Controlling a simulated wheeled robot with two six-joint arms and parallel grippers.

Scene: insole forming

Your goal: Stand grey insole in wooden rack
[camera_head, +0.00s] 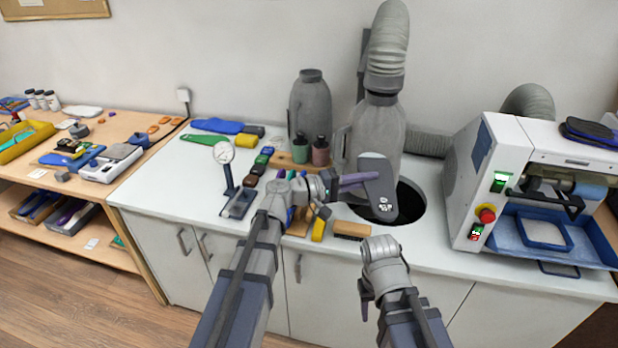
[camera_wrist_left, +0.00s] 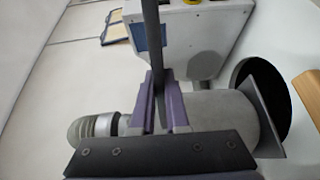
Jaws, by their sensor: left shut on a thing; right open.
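My left gripper (camera_head: 362,179) has its purple fingers shut on the grey insole (camera_head: 379,198). The insole hangs upright, toe or heel end down, in front of the dark round opening in the worktop and the grey duct. In the left wrist view the insole (camera_wrist_left: 153,45) shows edge-on as a dark strip between the purple fingers (camera_wrist_left: 163,108). My right gripper (camera_head: 379,250) is open and empty over the worktop's front edge; its fingers are hardly visible. A wooden piece (camera_head: 284,162), possibly the rack, stands behind the tools, partly hidden by bottles.
A white machine with blue tray (camera_head: 510,235) stands at the right. A blue insole (camera_head: 215,126) lies at the back left. The worktop's left front (camera_head: 165,185) is clear.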

